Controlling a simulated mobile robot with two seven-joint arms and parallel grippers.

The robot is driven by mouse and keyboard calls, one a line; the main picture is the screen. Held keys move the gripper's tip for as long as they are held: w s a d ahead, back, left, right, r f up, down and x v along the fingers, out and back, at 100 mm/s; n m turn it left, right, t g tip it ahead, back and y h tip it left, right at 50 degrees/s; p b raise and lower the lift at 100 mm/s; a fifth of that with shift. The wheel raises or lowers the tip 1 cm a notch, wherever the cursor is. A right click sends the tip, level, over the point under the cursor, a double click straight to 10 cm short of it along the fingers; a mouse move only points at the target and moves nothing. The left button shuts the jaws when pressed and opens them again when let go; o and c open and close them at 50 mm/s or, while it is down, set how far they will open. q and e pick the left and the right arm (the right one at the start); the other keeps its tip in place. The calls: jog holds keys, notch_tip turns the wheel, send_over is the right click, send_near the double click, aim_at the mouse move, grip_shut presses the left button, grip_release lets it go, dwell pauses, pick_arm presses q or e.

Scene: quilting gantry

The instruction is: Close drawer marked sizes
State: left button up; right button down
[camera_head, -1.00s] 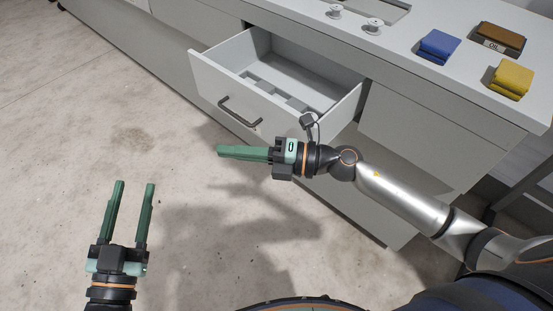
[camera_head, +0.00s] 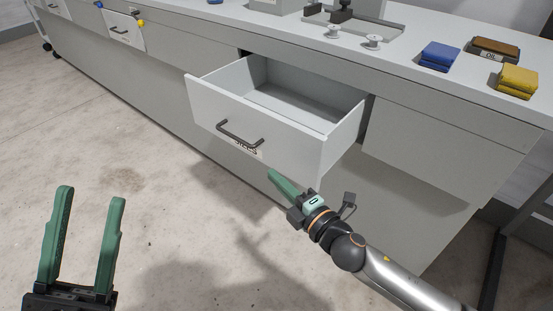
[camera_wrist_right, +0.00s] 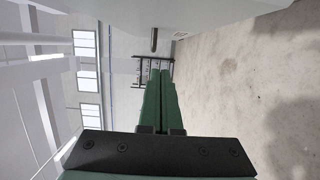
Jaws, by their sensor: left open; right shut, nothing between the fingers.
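The open drawer (camera_head: 285,136) sticks out of the grey bench, with a dark bar handle (camera_head: 240,134) on its pale front. A small label (camera_head: 247,149) sits just under the handle; its lettering is too small to read surely. My right gripper (camera_head: 270,173) is shut and empty. Its green fingers point up and left toward the drawer front, below and right of the handle, seemingly apart from it. The shut fingers also show in the right wrist view (camera_wrist_right: 160,78). My left gripper (camera_head: 91,194) is open and empty over the floor at the lower left.
The bench top (camera_head: 400,82) holds white spools (camera_head: 373,41), a blue folded cloth (camera_head: 439,55), a yellow one (camera_head: 517,81) and a brown block in a tray (camera_head: 495,48). Another drawer front (camera_head: 122,30) with a handle is at the far left. The floor before the bench is clear.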

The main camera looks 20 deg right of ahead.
aim_at(277, 158)
jog(key=shift+w+d+b, duration=0.25)
jog(key=shift+w, duration=0.85)
jog(key=shift+w+d+b, duration=0.2)
jog(key=shift+w, duration=0.95)
jog(key=shift+w+d+b, duration=0.25)
jog(key=shift+w, duration=0.85)
pick_arm(q)
jog(key=shift+d+f, duration=0.1)
jog(key=shift+f, duration=0.65)
